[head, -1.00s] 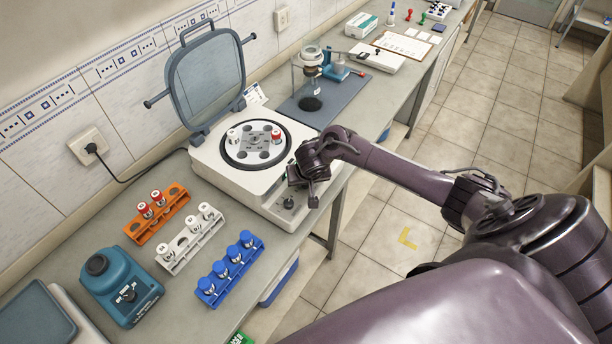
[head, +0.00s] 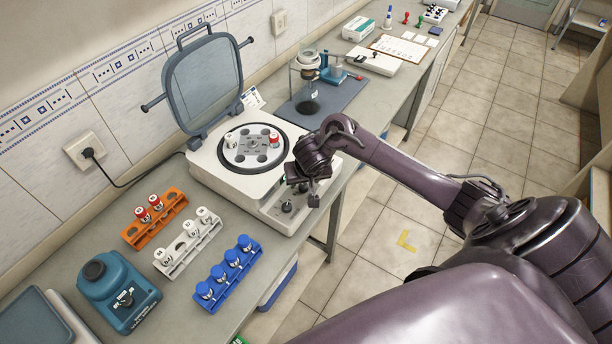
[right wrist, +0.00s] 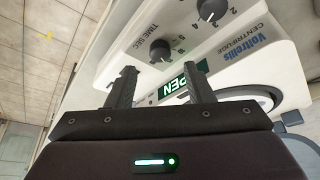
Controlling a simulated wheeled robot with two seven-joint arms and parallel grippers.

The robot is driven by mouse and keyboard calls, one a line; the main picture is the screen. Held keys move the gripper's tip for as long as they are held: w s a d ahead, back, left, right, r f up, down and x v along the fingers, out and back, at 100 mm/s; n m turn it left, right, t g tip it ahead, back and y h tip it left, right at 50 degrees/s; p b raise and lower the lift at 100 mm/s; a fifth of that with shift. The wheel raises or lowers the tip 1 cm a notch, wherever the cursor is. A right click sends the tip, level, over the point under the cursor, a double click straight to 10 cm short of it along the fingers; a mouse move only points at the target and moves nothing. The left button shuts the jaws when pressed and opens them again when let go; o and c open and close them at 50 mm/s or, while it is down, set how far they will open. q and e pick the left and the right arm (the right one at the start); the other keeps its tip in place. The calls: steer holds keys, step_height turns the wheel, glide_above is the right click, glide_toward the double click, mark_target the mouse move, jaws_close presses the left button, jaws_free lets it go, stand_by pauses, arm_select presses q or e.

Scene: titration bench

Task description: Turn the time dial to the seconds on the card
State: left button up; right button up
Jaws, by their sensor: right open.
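The white centrifuge (head: 262,205) stands on the bench with its lid (head: 205,82) raised. Its front panel has a dark knob (head: 287,206) in the head view; my gripper partly covers the panel there. In the right wrist view the time dial (right wrist: 160,50), marked TIME SEC, is a black knob just beyond my fingertips. Its exact setting is too small to read. My right gripper (head: 306,186) is above the panel; its fingers (right wrist: 160,82) are open, apart and empty. A small white card (head: 253,98) stands behind the centrifuge; its writing is unreadable. My left gripper is out of view.
A second numbered knob (right wrist: 208,9) sits beside the time dial, near a green lit display (right wrist: 182,88). The rotor (head: 252,147) holds a white-capped and a red-capped tube. Orange (head: 157,222), white (head: 188,247) and blue (head: 229,274) racks stand left of the centrifuge.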

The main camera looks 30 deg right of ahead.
steer(key=shift+v, duration=1.5)
